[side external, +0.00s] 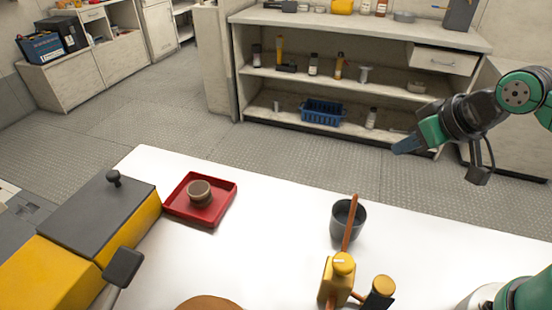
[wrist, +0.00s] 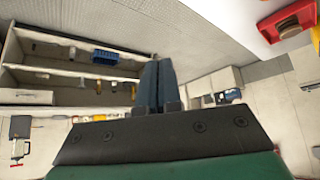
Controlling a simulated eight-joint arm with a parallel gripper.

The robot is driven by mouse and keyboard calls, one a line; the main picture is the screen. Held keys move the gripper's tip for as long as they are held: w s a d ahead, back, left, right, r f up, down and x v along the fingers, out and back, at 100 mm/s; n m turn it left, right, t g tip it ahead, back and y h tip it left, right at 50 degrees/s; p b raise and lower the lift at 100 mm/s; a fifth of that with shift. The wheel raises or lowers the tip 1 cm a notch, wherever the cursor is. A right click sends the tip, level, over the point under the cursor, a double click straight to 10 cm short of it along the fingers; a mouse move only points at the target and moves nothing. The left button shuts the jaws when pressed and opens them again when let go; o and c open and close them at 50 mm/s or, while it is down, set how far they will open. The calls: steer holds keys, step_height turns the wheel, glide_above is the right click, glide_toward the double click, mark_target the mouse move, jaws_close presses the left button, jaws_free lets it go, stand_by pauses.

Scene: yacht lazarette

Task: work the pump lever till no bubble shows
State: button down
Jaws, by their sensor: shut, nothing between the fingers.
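A small yellow pump (side external: 336,283) stands at the front of the white table, cut off by the lower picture edge in the side view. A thin orange-brown rod, seemingly its lever (side external: 351,226), points up from it. A black part with a yellow cap (side external: 379,290) sits to its right. A dark grey cup (side external: 361,223) is just behind the pump, overlapped by the rod. I cannot make out any bubble. My gripper (side external: 407,146) is shut and empty, up at the right, well apart from the pump. In the wrist view its fingers (wrist: 158,66) are together; the pump does not show there.
A red tray (side external: 226,196) holding a brown bowl (side external: 200,191) sits on the table (side external: 265,250), left of centre. A yellow box with a grey lid (side external: 95,210) and a dark handle stands at the left. A brown round thing (side external: 208,303) is at the front. Shelves (side external: 350,85) stand behind.

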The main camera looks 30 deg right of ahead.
stand_by(0.3)
steer(key=w+a+r+n+g+y, duration=0.1)
steer(key=w+a+r+n, duration=0.3)
steer(key=a+r, duration=0.45)
step_height(320, 180, up, 5)
steer(key=n+g, duration=0.3)
steer(key=n, duration=0.2)
glide_above(120, 260)
steer(key=s+d, duration=0.2)
steer(key=s, duration=0.2)
steer(key=shift+a+r+y, duration=0.1)
steer(key=shift+a+y, duration=0.15)
steer(key=shift+y, duration=0.15)
steer(key=x, duration=0.8)
steer(key=d+x, duration=0.1)
steer(key=x, duration=0.4)
steer(key=shift+s, duration=0.25)
steer(key=shift+f, duration=0.6)
